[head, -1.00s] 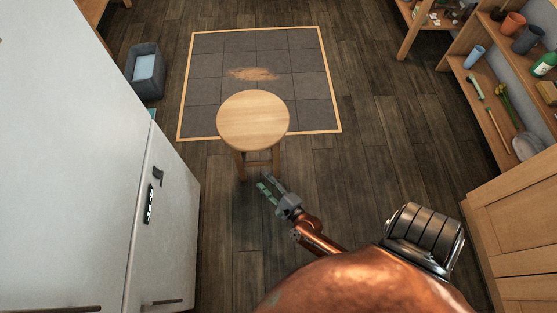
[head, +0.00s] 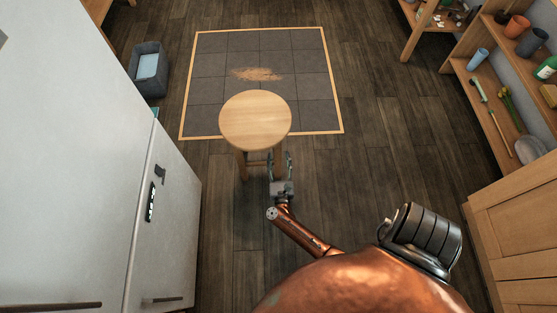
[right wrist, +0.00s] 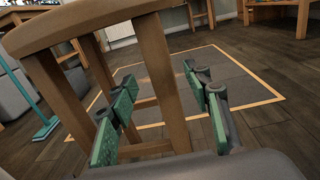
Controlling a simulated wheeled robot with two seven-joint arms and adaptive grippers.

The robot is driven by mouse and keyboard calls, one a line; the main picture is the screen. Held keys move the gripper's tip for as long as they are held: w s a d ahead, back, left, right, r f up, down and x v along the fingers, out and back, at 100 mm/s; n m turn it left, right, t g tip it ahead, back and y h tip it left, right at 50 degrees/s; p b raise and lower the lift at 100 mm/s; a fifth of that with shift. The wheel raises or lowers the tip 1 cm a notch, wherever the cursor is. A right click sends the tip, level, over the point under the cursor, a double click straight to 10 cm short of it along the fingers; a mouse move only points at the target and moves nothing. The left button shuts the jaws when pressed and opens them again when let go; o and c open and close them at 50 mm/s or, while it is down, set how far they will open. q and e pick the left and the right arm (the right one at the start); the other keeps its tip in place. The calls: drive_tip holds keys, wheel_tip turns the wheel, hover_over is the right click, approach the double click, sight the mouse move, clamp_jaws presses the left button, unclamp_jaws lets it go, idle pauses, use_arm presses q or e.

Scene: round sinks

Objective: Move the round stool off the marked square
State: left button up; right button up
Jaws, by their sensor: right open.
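The round wooden stool (head: 255,121) stands upright at the near edge of the marked square (head: 300,84). In the head view its seat overlaps the square's near border, and its near legs show on the bare floor in front. My right gripper (head: 281,162) is open at the stool's near right leg. In the right wrist view a stool leg (right wrist: 161,72) shows between the green-padded fingers, with no clear grip on it. The seat's underside edge crosses the top left, and the square's tan border (right wrist: 255,78) lies beyond. My left gripper is not in view.
A white fridge-like cabinet (head: 70,150) fills the left side. Shelves (head: 490,95) and a wooden cupboard (head: 515,215) line the right. The plank floor right of the stool is clear.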

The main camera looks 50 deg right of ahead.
sight(278, 150)
drive_tip(key=b+x, duration=0.1)
drive_tip(key=x, duration=0.4)
drive_tip(key=shift+f, duration=0.1)
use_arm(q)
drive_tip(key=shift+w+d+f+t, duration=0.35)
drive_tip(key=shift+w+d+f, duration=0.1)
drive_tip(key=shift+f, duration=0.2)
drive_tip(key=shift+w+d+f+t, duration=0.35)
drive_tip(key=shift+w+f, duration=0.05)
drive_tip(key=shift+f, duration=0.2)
use_arm(e)
drive_tip(key=shift+w+d, duration=0.5)
clamp_jaws()
